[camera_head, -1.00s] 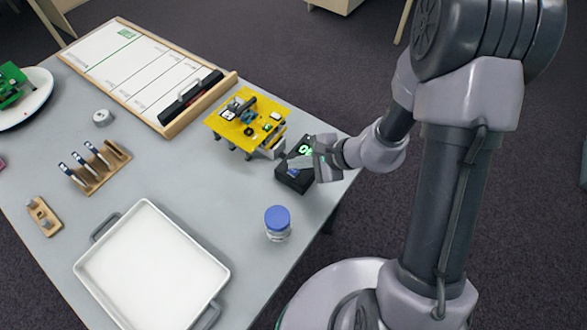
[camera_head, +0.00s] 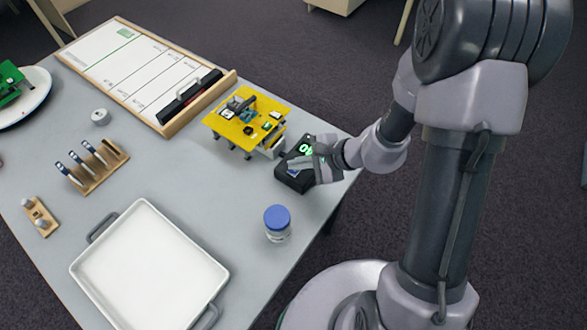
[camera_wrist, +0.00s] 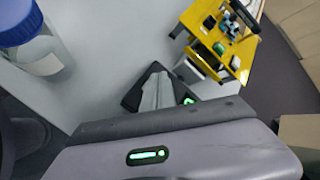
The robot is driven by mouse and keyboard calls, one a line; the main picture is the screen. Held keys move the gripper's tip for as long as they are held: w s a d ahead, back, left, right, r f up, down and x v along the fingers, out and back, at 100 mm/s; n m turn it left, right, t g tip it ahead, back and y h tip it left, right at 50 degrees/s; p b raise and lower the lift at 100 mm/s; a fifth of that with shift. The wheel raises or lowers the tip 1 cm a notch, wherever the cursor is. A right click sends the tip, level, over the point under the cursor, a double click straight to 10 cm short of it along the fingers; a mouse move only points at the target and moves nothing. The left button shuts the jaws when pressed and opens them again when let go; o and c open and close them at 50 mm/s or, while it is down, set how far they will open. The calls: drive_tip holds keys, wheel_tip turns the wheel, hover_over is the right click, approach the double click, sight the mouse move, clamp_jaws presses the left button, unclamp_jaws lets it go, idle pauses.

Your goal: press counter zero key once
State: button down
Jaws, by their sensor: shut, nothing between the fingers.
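The counter (camera_head: 294,176) is a small black box with green lit digits, near the right edge of the table in the head view. My gripper (camera_head: 305,164) is shut and empty, with its fingertips over the top of the counter. In the wrist view the counter (camera_wrist: 131,100) shows partly behind the fingers of my gripper (camera_wrist: 157,78), with a bit of green digit at their right. The zero key is hidden by the fingers, and I cannot tell whether the fingertips touch it.
A yellow board (camera_head: 247,122) on legs with small parts stands just left of the counter. A jar with a blue lid (camera_head: 277,217) stands nearer the front. A white tray (camera_head: 150,212), a pen rack (camera_head: 107,169) and a whiteboard (camera_head: 110,48) lie further left.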

drive_tip(key=shift+f+b, duration=0.35)
drive_tip(key=shift+b, duration=0.15)
idle(0.4)
drive_tip(key=shift+r, duration=0.1)
drive_tip(key=shift+r+p, duration=0.45)
drive_tip(key=shift+r, duration=0.25)
drive_tip(key=shift+r+p, duration=1.65)
drive_tip(key=shift+r, duration=0.85)
